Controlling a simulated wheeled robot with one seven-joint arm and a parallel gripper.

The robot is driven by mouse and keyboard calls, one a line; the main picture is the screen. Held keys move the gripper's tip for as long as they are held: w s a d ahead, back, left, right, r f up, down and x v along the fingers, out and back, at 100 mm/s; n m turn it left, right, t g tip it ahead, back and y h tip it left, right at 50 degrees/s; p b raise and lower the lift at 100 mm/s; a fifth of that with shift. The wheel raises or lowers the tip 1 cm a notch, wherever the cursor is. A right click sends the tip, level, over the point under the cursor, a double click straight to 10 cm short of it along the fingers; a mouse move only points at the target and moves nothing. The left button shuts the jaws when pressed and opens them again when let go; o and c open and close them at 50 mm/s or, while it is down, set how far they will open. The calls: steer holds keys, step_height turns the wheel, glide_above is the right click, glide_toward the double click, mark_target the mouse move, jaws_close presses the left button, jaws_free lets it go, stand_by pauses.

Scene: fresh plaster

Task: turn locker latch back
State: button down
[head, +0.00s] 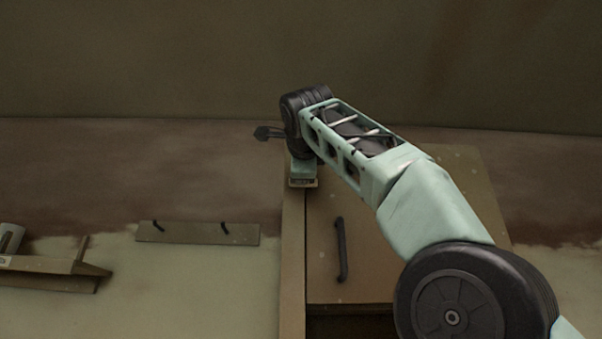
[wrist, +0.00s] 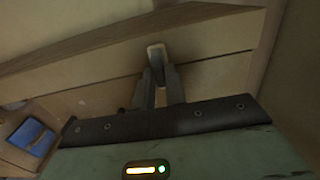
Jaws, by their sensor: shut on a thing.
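In the wrist view, the two grey fingers of my gripper (wrist: 158,76) are close together on a small pale tab, which looks like the locker latch (wrist: 157,49). The tab stands out from a tan wooden face. In the head view, the brown locker door (head: 375,255) with a dark upright handle (head: 341,250) is right of centre. My wrist is at the upper left corner of the locker, over its left edge. The fingers and the latch cannot be made out in the head view, so the latch's angle is unclear there.
A wall strip with two dark hooks (head: 198,233) is left of the locker. A wooden shelf (head: 55,268) is at the far left. My arm crosses the locker's upper right part. A blue object (wrist: 32,137) lies at the lower left in the wrist view.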

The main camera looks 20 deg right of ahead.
stand_by(0.4)
steer(key=c, duration=1.4)
jaws_free()
steer(key=shift+c, duration=0.2)
steer(key=shift+s, duration=0.1)
steer(key=b+v, duration=0.3)
steer(key=v, duration=1.4)
